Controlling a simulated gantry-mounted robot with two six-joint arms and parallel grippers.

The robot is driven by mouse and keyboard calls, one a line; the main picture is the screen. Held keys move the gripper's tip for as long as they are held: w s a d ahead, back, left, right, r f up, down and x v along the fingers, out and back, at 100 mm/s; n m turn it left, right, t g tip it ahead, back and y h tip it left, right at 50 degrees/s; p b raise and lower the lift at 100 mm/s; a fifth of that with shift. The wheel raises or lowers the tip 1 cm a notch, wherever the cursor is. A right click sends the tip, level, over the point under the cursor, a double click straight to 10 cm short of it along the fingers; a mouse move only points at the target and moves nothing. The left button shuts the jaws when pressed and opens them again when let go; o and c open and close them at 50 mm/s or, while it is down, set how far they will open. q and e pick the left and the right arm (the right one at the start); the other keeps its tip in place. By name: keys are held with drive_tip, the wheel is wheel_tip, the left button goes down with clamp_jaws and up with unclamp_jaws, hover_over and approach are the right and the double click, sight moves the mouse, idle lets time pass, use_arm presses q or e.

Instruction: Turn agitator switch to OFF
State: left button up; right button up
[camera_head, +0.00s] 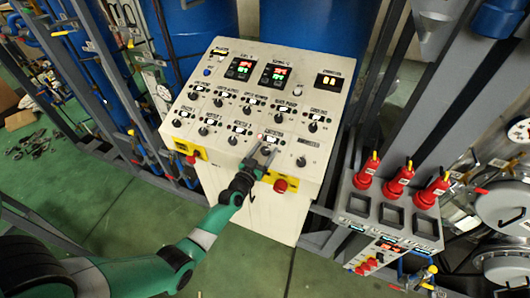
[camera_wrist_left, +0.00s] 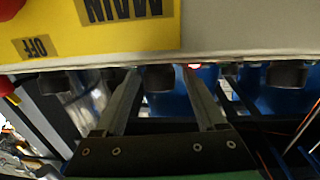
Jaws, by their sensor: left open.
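The white control panel (camera_head: 222,115) carries rows of black rotary switches. My left gripper (camera_head: 263,155) is at the panel's lower front edge, by the bottom row of switches. In the left wrist view its two fingers (camera_wrist_left: 163,80) are apart, and a dark knob (camera_wrist_left: 158,78) shows between their tips. I cannot tell whether the fingers touch it. A small red light (camera_wrist_left: 193,66) glows beside the knob. My right gripper is not in view.
A yellow plate (camera_wrist_left: 125,30) reading MAIN and OFF is close to the gripper in the left wrist view. A red button (camera_head: 280,185) is just right of the gripper. Red-handled switches (camera_head: 399,180) stand on a grey box at the right.

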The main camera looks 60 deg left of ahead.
use_arm(q)
clamp_jaws()
idle(0.3)
drive_tip(key=shift+r, duration=0.1)
